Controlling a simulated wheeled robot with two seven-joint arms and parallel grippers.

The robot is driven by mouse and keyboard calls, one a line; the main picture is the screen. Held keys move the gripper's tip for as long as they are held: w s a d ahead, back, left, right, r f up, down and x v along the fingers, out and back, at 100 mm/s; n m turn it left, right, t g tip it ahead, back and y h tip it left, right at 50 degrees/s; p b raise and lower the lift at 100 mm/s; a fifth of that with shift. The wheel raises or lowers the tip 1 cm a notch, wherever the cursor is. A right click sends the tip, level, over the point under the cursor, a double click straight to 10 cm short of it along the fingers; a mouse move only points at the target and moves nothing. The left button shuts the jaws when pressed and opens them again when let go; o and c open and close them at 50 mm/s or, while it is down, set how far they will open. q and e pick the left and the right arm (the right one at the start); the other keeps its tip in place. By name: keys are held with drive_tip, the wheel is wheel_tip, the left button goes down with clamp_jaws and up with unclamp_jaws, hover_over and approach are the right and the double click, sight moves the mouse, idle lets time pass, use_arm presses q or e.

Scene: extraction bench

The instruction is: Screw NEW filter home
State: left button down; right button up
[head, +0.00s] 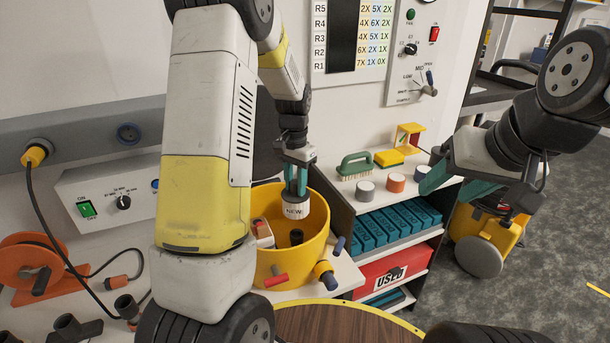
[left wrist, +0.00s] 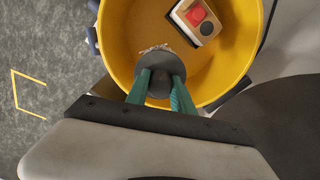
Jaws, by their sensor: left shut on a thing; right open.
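My left gripper (head: 297,178) is shut on the NEW filter (head: 296,209), a short white cylinder with a dark top, marked "NEW". It holds the filter roughly upright inside the mouth of the yellow tub (head: 318,232). A dark round stub (head: 296,237) stands in the tub, below the filter in the head view; filter and stub look apart. In the left wrist view the dark filter top (left wrist: 155,72) sits between the teal fingers, hiding what is beneath. My right gripper (head: 478,190) is open and empty, right of the shelf.
A white box with a red part (head: 262,232) is inside the tub, left of the stub; its red patch shows in the left wrist view (left wrist: 195,16). Coloured caps (head: 396,183) and a green brush (head: 355,166) lie on the shelf. A red USED bin (head: 385,280) sits below.

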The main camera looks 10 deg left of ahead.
sight(296, 208)
use_arm(q)
drive_tip(key=shift+f, duration=0.1)
idle(0.3)
drive_tip(key=shift+f, duration=4.25)
drive_tip(key=m, duration=0.3)
drive_tip(key=shift+m, duration=0.4)
drive_tip(key=m, duration=0.5)
drive_tip(key=c, duration=1)
unclamp_jaws()
drive_tip(key=shift+r, duration=0.1)
